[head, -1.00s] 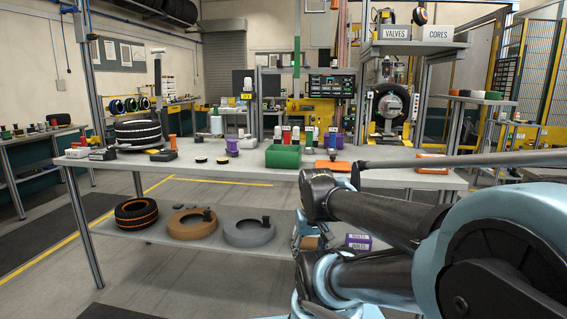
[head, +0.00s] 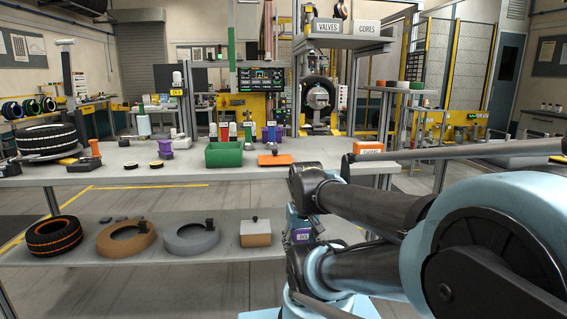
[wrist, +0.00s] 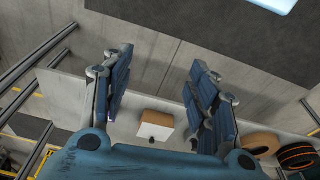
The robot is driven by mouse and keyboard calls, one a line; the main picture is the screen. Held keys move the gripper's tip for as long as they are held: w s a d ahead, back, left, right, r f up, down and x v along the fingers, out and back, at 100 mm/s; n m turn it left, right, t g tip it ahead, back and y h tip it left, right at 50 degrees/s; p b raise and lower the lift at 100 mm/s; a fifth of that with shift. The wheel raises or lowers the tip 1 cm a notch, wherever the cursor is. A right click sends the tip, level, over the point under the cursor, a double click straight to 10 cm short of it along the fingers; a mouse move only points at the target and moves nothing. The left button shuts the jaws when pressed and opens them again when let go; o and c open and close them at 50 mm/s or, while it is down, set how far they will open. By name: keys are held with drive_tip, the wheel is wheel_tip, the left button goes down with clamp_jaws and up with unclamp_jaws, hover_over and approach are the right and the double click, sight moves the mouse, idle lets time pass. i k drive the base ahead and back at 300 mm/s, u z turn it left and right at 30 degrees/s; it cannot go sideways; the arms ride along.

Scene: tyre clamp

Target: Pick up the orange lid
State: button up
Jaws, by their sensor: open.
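The orange lid (head: 276,159), a flat piece with a small dark knob, lies on the grey workbench (head: 215,171), just right of the green bin (head: 224,154) in the head view. It does not show in the wrist view. My gripper (wrist: 157,75) is open and empty in the wrist view, its two blue fingers spread apart above the floor and lower shelf. In the head view my arm is folded at the right, and the gripper itself cannot be made out. The gripper is apart from the lid.
The lower shelf holds a tyre (head: 54,237), a tan ring (head: 126,239), a grey ring (head: 191,240) and a brown box with a pale top (head: 255,231). Bottles and spools stand behind the bin. An orange-and-white box (head: 371,151) sits right of the lid.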

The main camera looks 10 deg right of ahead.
sight(274, 161)
drive_tip(key=u, duration=1.7)
drive_tip(key=k, duration=1.2)
drive_tip(key=z, duration=1.25)
drive_tip(key=i, duration=1)
